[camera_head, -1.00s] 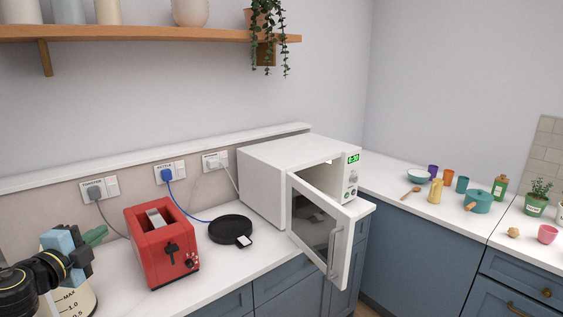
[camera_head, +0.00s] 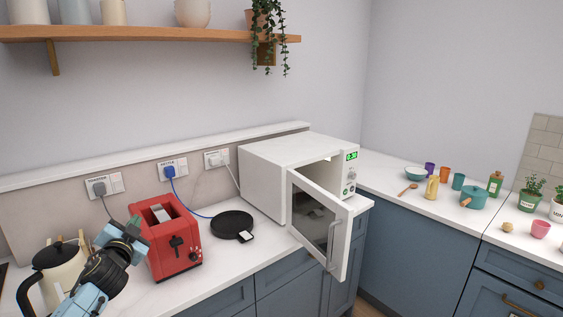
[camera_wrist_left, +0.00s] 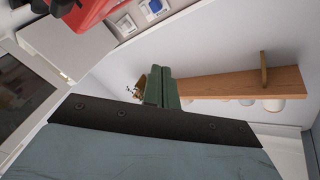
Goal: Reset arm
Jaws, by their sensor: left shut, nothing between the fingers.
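My left gripper (camera_head: 134,226) is at the lower left of the head view, in front of the red toaster (camera_head: 173,238) and beside the cream kettle (camera_head: 58,270). In the left wrist view its green fingers (camera_wrist_left: 161,88) are together with nothing between them. My right gripper is in neither view.
The white microwave (camera_head: 290,163) stands in the corner with its door (camera_head: 321,226) open over the counter front. A black round base (camera_head: 231,225) lies between toaster and microwave. A wooden shelf (camera_head: 150,34) hangs above. A teal pot (camera_head: 473,196) and several small items stand on the right counter.

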